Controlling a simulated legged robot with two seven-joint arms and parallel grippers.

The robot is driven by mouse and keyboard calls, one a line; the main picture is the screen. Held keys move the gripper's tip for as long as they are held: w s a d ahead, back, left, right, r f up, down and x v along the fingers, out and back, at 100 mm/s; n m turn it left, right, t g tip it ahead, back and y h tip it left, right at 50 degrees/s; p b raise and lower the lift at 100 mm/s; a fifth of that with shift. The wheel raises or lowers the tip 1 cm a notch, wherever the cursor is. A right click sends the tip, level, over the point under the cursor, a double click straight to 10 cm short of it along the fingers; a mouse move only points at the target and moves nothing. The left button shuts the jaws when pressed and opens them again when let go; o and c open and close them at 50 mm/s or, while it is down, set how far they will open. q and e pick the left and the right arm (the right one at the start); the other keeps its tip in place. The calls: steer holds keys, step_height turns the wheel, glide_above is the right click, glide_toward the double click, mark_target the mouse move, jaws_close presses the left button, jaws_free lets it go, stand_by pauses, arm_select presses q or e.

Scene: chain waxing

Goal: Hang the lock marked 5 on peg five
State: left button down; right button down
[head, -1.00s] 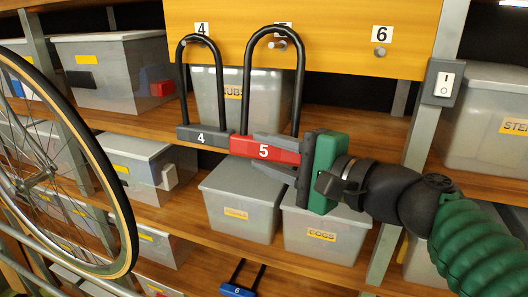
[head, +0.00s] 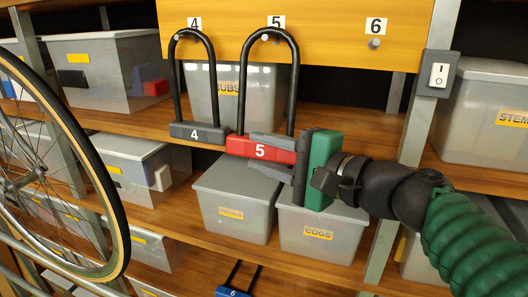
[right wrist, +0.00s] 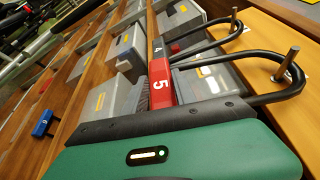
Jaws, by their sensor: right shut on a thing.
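The lock marked 5 (head: 260,151) has a red body and a black U-shaped shackle. My right gripper (head: 272,157) is shut on the right part of its body, from the right side. The lock is upright, its shackle top at peg five (head: 276,40), just below the 5 label. The peg shows inside the loop in the right wrist view (right wrist: 287,64). I cannot tell whether the shackle touches the peg. The grey lock marked 4 (head: 197,133) hangs on peg four, close beside it. My left gripper is not in view.
Peg six (head: 374,44) on the wooden board (head: 330,20) is empty. A blue lock marked 6 (head: 233,292) is low down. Grey bins (head: 325,232) fill the shelves behind. A switch box (head: 438,74) is on the post at right, a bicycle wheel (head: 118,215) at left.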

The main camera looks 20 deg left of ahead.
steer(key=c, duration=1.1)
jaws_free()
steer(key=shift+r, duration=0.1)
steer(key=shift+o, duration=0.9)
steer(key=shift+s, duration=0.15)
